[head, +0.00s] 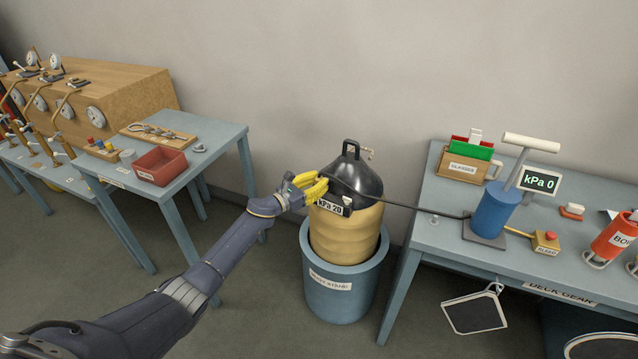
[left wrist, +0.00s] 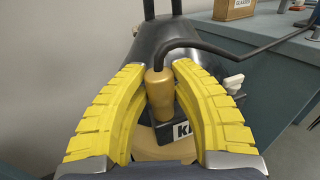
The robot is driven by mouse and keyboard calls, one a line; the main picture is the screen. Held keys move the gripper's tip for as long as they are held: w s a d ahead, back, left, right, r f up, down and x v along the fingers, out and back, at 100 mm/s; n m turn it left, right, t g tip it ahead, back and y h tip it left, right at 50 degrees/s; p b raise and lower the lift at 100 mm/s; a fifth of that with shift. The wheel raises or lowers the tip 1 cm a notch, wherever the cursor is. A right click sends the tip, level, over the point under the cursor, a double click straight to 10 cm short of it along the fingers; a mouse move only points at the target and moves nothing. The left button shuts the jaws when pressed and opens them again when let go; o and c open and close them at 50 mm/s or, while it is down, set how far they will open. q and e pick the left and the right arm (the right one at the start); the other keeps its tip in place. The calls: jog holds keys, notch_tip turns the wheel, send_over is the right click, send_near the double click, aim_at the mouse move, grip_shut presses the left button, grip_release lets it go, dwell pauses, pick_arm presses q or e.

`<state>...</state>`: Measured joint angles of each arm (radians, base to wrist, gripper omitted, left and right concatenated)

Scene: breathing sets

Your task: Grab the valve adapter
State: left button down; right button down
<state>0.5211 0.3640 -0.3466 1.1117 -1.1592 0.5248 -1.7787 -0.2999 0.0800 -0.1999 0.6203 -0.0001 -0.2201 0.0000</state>
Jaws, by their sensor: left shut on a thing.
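The valve adapter (left wrist: 160,92) is a brass-coloured piece on the end of a black hose (head: 405,206). In the left wrist view it stands between my yellow fingers, in front of the cylinder's dark shoulder. In the head view the fingers hide the adapter. I cannot tell whether its lower end touches a valve. My right gripper is not in view.
The cylinder stands upright in a blue round stand (head: 340,292). The hose runs right to a blue hand pump (head: 492,210) on the right table, beside a display (head: 540,181) reading "kPa 0". A left table carries a red tray (head: 160,166).

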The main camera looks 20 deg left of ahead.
aim_at(319, 177)
pick_arm(q)
notch_tip(319, 177, up, 20)
dwell(1.0)
